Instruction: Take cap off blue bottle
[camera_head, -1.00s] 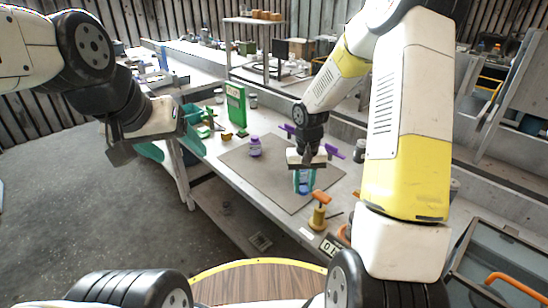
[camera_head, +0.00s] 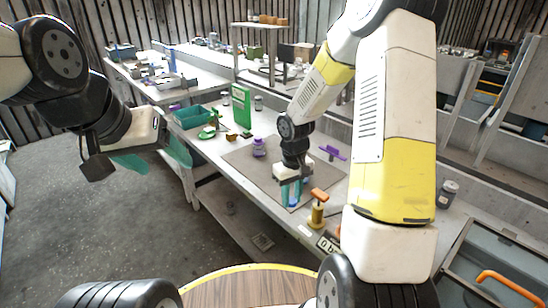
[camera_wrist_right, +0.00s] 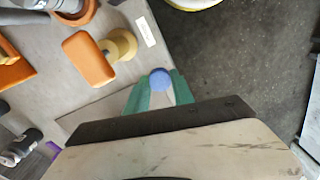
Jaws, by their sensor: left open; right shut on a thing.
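The blue bottle (camera_head: 293,196) is in the head view, upright near the front corner of the grey mat. My right gripper (camera_head: 292,190) points down, with its teal fingers shut on the bottle from both sides. In the right wrist view a round blue end (camera_wrist_right: 160,80) shows between the green fingertips (camera_wrist_right: 158,92). I cannot tell whether this is the cap or the bottle's own end. The fingers hide much of the bottle. My left gripper (camera_head: 157,159) is open and empty, in the air left of the table, its teal fingers apart.
The grey mat (camera_head: 250,165) carries a purple bottle (camera_head: 259,147). A purple tool (camera_head: 333,152) lies behind the right gripper.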

